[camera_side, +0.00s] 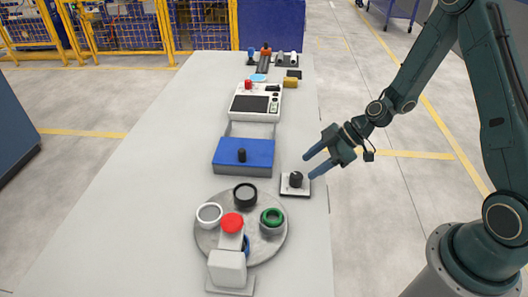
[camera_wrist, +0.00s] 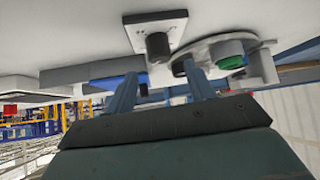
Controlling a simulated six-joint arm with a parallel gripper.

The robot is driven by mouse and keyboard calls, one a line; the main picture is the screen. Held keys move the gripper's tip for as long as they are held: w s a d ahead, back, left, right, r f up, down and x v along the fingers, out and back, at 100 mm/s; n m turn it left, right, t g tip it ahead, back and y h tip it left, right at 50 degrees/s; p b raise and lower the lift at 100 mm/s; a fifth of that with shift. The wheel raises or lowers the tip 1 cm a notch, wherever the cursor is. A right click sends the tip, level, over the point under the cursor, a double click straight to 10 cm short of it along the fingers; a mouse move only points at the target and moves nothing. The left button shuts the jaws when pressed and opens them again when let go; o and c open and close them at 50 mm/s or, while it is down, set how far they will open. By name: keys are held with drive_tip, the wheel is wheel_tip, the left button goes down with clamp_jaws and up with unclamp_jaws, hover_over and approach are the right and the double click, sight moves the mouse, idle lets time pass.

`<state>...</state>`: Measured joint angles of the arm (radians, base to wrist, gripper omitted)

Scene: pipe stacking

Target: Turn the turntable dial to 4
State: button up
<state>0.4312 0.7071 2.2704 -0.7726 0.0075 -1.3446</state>
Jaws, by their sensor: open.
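The dial (camera_side: 295,180) is a black knob on a small white plate near the right edge of the table. It also shows in the wrist view (camera_wrist: 158,46), just beyond my fingertips. Its number marks are too small to read. The round grey turntable (camera_side: 216,246) is left of and nearer than the dial and carries a white ring (camera_side: 209,213), a black ring (camera_side: 245,194) and a green ring (camera_side: 272,217). My gripper (camera_side: 309,165) is open and empty, tilted, with its blue fingers above and right of the dial, apart from it.
A white device with a screen (camera_side: 250,104) and small items are farther back. The table's left side is clear.

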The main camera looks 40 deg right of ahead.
sight(297, 175)
drive_tip(key=shift+x, duration=3.25)
drive_tip(key=c, duration=1)
